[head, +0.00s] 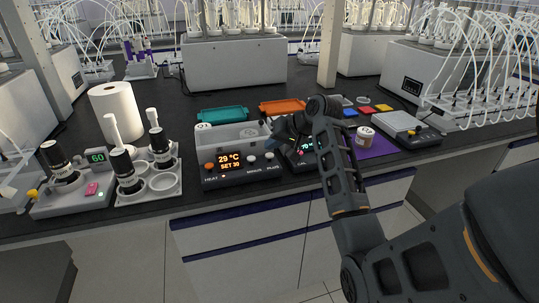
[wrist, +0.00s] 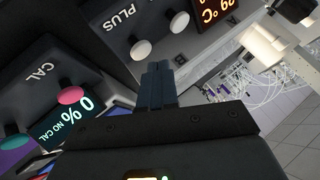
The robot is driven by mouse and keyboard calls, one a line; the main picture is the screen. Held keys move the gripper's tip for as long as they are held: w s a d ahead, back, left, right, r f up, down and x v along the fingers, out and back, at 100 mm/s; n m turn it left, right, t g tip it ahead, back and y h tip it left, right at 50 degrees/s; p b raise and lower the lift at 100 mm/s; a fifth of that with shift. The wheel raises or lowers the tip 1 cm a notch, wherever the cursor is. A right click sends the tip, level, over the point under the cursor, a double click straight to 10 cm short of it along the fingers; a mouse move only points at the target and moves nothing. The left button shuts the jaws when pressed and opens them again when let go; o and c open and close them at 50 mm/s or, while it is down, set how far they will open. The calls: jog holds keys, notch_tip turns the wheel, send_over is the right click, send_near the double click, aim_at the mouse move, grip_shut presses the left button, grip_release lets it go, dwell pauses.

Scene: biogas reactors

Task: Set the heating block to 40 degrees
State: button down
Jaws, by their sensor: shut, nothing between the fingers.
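The heating block (head: 240,172) stands at the front of the bench. Its orange display (head: 231,161) reads 29 °C, SET 30. On its front are an orange HEAT button (head: 209,166) and white MINUS (head: 251,158) and PLUS (head: 269,156) buttons. My gripper (head: 271,144) is shut and empty, just above the block's right front corner. In the wrist view, the closed fingertips (wrist: 159,68) lie close to the PLUS button (wrist: 141,50), with the other white button (wrist: 180,22) beyond. I cannot tell whether they touch PLUS.
Right beside the block is a meter with a CAL label; its screen (wrist: 66,121) reads NO CAL. A vial rack (head: 165,185) and paper roll (head: 114,110) stand left. Teal (head: 222,114) and orange (head: 282,106) trays lie behind. A scale (head: 398,125) is at the right.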

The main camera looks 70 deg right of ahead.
aim_at(272, 155)
jog(key=shift+f, duration=0.15)
jog(key=shift+f, duration=0.2)
jog(key=shift+f+b, duration=0.35)
jog(key=shift+f, duration=0.6)
dwell(1.0)
jog(key=shift+r, duration=0.1)
jog(key=shift+r+p, duration=1.25)
jog(key=shift+p, duration=0.1)
jog(key=shift+r, duration=0.1)
notch_tip(272, 155, up, 3)
jog(key=p, duration=0.3)
jog(key=shift+r+p, duration=0.4)
jog(key=shift+r, duration=0.55)
